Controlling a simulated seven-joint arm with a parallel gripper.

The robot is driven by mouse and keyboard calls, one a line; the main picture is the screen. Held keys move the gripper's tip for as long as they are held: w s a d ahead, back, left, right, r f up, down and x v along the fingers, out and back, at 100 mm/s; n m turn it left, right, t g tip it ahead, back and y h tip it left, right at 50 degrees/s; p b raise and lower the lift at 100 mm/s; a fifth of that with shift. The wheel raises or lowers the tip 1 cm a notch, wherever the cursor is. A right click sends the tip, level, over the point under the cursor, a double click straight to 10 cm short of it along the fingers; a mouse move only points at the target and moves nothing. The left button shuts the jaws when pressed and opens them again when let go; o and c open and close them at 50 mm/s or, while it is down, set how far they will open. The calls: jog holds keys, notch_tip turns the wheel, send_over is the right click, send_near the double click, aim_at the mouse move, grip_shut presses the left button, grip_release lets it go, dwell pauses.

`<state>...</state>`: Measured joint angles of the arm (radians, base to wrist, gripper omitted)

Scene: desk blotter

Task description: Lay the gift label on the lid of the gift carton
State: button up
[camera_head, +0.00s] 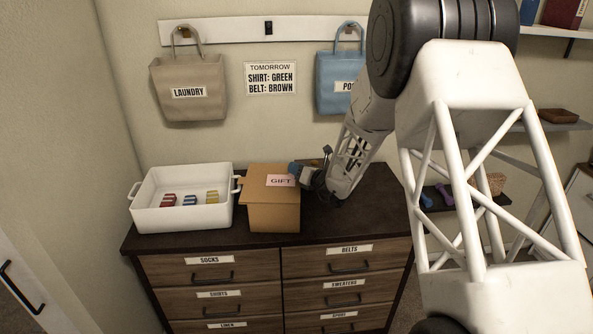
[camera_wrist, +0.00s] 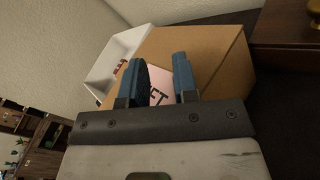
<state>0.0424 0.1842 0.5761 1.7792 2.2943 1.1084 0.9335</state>
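The gift carton (camera_head: 273,215) is a brown box standing shut on the dresser top; in the wrist view its brown lid (camera_wrist: 212,50) fills the middle. The gift label (camera_head: 281,181), pale pink with GIFT on it, appears to lie flat on the lid, towards its right side. My gripper (camera_head: 294,169) is just above the right part of the lid, beside the label. In the wrist view its two blue fingers (camera_wrist: 158,65) are spread apart, and the label (camera_wrist: 157,88) shows between and beyond them. The fingers partly hide the label there.
A white tray (camera_head: 182,218) with several small coloured items stands close left of the carton. The dresser top (camera_head: 350,220) is clear to the right of it. Laundry bag (camera_head: 189,92), blue bag (camera_head: 335,85) and a sign (camera_head: 270,78) hang on the wall behind.

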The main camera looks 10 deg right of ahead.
jog(key=v, duration=1.1)
jog(key=shift+s, duration=0.15)
jog(key=shift+d+r, duration=0.1)
jog(key=shift+r, duration=0.1)
jog(key=s+a+r+n+g, duration=0.35)
jog(key=s+n, duration=0.25)
jog(key=s, duration=0.2)
jog(key=s+a+r+n+g, duration=0.2)
jog(key=s+r+n+g, duration=0.3)
jog(key=s, duration=0.3)
jog(key=s+a+r+n+g, duration=0.2)
jog(key=s+a+r+n, duration=0.15)
jog(key=s+n, duration=0.4)
jog(key=s+d+r+n+h, duration=0.1)
jog(key=s+d+n+h, duration=0.2)
jog(key=s, duration=0.5)
jog(key=s+d+r+n+h, duration=0.1)
jog(key=s+d+n+h, duration=0.3)
jog(key=s+n, duration=0.3)
jog(key=s+d+r+n+h, duration=0.1)
jog(key=s+d+n+h, duration=0.2)
jog(key=s, duration=0.6)
jog(key=shift+r+n+h, duration=0.3)
jog(key=shift+n+h, duration=0.5)
jog(key=shift+n, duration=0.25)
jog(key=shift+s+d, duration=0.1)
jog(key=shift+d, duration=0.05)
